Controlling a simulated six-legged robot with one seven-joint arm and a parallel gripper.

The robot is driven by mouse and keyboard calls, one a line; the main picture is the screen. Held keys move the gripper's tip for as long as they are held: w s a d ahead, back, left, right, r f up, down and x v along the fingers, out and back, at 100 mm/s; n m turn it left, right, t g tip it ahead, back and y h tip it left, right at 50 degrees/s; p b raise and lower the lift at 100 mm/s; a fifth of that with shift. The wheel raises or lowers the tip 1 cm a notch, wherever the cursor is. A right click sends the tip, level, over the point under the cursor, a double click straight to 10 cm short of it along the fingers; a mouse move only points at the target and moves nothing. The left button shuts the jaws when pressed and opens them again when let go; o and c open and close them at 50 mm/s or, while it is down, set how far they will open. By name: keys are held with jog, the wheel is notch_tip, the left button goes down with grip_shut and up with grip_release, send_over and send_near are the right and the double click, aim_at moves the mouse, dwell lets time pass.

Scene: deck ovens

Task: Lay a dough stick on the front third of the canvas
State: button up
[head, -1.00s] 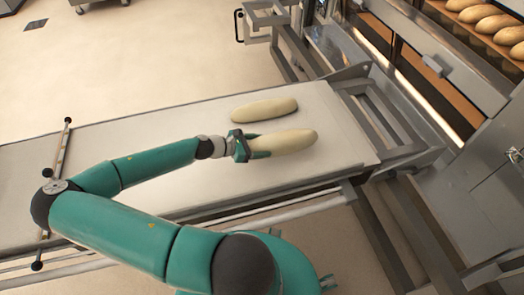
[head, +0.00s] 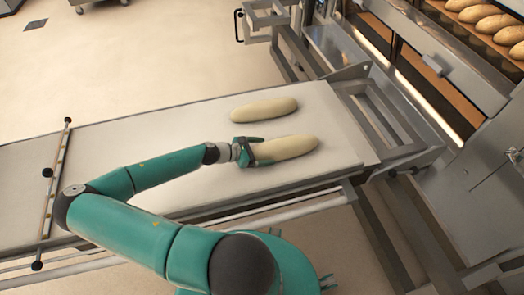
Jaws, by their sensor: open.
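Two pale dough sticks lie side by side on the light canvas (head: 130,155), towards its right end by the oven. The far dough stick (head: 264,109) lies clear of my gripper. The near dough stick (head: 288,147) has its left end at my gripper (head: 252,151). My gripper is open, with its fingers beside that left end. The near stick appears to rest on the canvas; whether a finger touches it, I cannot tell.
A deck oven with baked loaves (head: 487,20) stands at the upper right. A metal frame (head: 385,115) joins the canvas's right end. A crossbar (head: 55,185) with dark knobs spans the canvas at left. The canvas between crossbar and dough is clear apart from my arm.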

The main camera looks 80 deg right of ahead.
jog(key=v, duration=1.2)
jog(key=shift+r, duration=0.1)
